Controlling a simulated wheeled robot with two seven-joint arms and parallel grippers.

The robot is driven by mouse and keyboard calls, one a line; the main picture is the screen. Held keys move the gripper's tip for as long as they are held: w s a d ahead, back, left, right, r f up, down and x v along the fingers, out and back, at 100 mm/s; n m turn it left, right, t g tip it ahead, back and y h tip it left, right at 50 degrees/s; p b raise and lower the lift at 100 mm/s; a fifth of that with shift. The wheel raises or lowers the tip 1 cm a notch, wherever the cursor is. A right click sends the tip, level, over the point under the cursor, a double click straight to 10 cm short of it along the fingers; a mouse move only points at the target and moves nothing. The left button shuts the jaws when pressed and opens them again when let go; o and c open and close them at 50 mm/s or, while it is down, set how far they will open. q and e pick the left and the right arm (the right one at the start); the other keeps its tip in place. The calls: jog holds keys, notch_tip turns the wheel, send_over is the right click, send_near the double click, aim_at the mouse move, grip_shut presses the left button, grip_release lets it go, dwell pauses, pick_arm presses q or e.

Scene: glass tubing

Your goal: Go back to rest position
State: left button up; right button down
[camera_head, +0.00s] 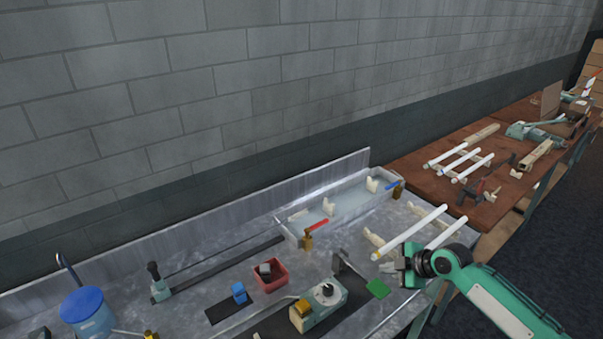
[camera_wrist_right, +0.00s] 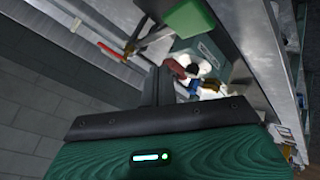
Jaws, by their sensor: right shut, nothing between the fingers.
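My right gripper (camera_head: 391,266) is at the front right of the metal bench in the head view, with its teal arm coming in from the lower right. It is shut and empty, and its dark fingers (camera_wrist_right: 160,88) also show in the wrist view. In the head view it is just in front of a long white glass tube (camera_head: 412,232) and left of a shorter one (camera_head: 446,233). A green flat piece (camera_head: 377,288) is just to its lower left, and it also shows in the wrist view (camera_wrist_right: 190,18). My left gripper is not in view.
The metal bench (camera_head: 225,262) holds a clear tray (camera_head: 345,208), a red-handled valve (camera_head: 308,235), a red box (camera_head: 270,274), a teal device (camera_head: 318,306) and a blue-lidded container (camera_head: 88,312). A wooden table (camera_head: 470,190) with more tubes stands beyond. A block wall is behind.

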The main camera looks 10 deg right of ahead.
jog(key=s+a+f+m+g+h, duration=0.15)
jog(key=s+a+f+m, duration=0.4)
jog(key=s+a, duration=0.7)
jog(key=s+a+r+m+g+h, duration=0.1)
jog(key=s+a+m+g+h, duration=0.2)
jog(key=s+m, duration=1.05)
jog(key=s+d+f+n+b, duration=0.1)
jog(key=s+f+n+b, duration=0.15)
jog(key=f, duration=1.55)
jog(key=s+f+n+b, duration=0.2)
jog(key=s+f+n, duration=0.1)
jog(key=f, duration=1.5)
jog(key=s+d+f+g+b, duration=0.2)
jog(key=s+d+f+b, duration=0.1)
jog(key=s+f, duration=1.5)
notch_tip(320, 180, down, 4)
jog(key=shift+s+d+r+h, duration=0.15)
jog(key=shift+s+d+h, duration=0.15)
jog(key=shift+d+h, duration=0.1)
